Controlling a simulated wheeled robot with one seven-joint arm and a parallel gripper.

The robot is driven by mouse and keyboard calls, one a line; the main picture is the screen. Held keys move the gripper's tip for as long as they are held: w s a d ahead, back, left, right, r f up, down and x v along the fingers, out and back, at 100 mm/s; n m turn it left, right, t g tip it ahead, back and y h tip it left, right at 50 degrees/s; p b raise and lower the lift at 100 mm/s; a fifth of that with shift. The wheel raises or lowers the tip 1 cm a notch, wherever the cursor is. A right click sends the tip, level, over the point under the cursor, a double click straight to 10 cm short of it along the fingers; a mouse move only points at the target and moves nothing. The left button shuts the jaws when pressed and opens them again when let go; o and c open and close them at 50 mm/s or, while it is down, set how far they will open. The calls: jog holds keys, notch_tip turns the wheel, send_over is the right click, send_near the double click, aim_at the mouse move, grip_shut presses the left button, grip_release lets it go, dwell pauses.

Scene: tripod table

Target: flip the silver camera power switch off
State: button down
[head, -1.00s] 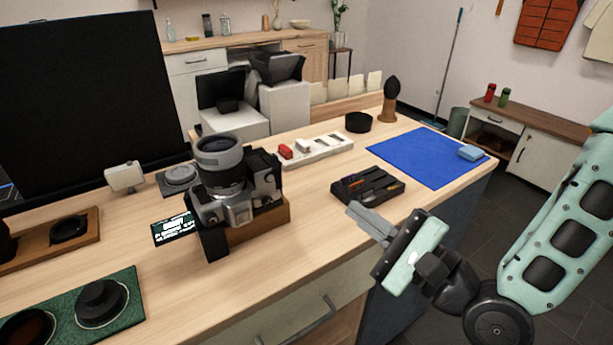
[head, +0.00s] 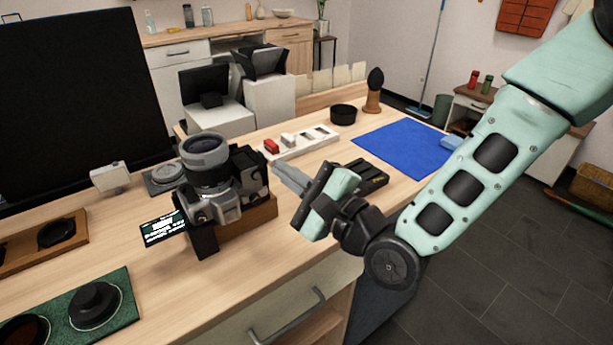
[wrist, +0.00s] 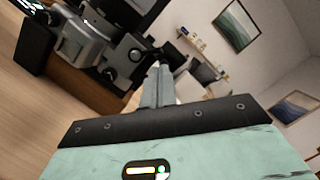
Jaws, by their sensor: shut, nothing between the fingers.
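The silver and black camera (head: 224,200) stands lens-up on a wooden block (head: 245,222) on the table. A small lit screen (head: 164,228) juts out at its left. In the wrist view the camera (wrist: 84,42) fills the upper left. My gripper (head: 279,172) is shut and empty, just right of the camera and apart from it in the head view. In the wrist view its fingertips (wrist: 160,70) point just right of the camera's dark round parts. I cannot make out the power switch or its position.
A black tray of small tools (head: 362,173) sits behind my gripper, partly hidden. A blue mat (head: 395,146) lies beyond. A white tray (head: 300,141) and a black bowl (head: 343,114) stand at the back. A green mat (head: 88,312) with lens parts lies front left.

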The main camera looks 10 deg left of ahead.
jog(key=shift+s+a+r, duration=0.2)
jog(key=shift+s, duration=0.05)
jog(key=shift+r+n+g, duration=0.15)
jog(key=shift+r+n, duration=0.05)
jog(key=shift+n, duration=0.45)
jog(key=shift+r+n+g, duration=0.15)
jog(key=shift+r+n, duration=0.05)
jog(key=shift+n, duration=0.45)
jog(key=shift+s+a+r+n, duration=0.1)
jog(key=shift+r+n, duration=0.05)
jog(key=shift+n, duration=0.35)
jog(key=n, duration=0.2)
jog(key=g, duration=0.1)
jog(key=shift+s+a+r+n+h+p, duration=0.2)
jog(key=shift+s+r+n+h+p, duration=0.1)
jog(key=shift+n+h, duration=0.1)
jog(key=shift+w, duration=0.1)
